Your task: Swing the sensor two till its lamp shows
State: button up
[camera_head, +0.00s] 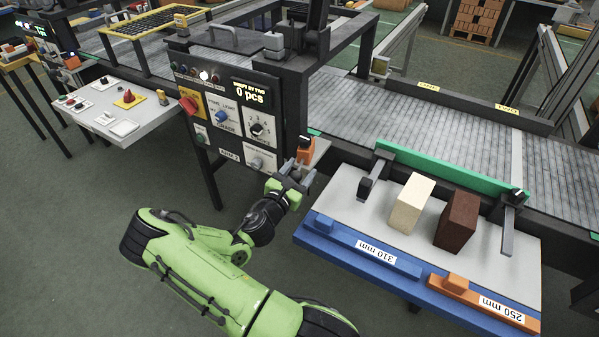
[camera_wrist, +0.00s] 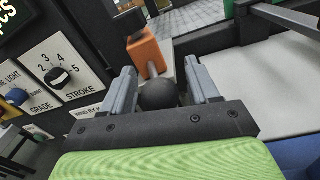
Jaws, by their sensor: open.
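An orange sensor block (camera_head: 306,150) with a dark top sits at the right edge of the control panel, beside the conveyor. I cannot make out a lit lamp on the sensor.
The control panel (camera_head: 232,128) left of my gripper carries knobs, a row of lamps with one white, and a display reading 0 pcs. At right, a pale table (camera_head: 340,190) holds a cream brick (camera_head: 411,203) and a brown brick (camera_head: 457,220), with blue and orange gauges in front.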

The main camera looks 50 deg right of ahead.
jog(key=shift+d, duration=0.15)
grip_shut()
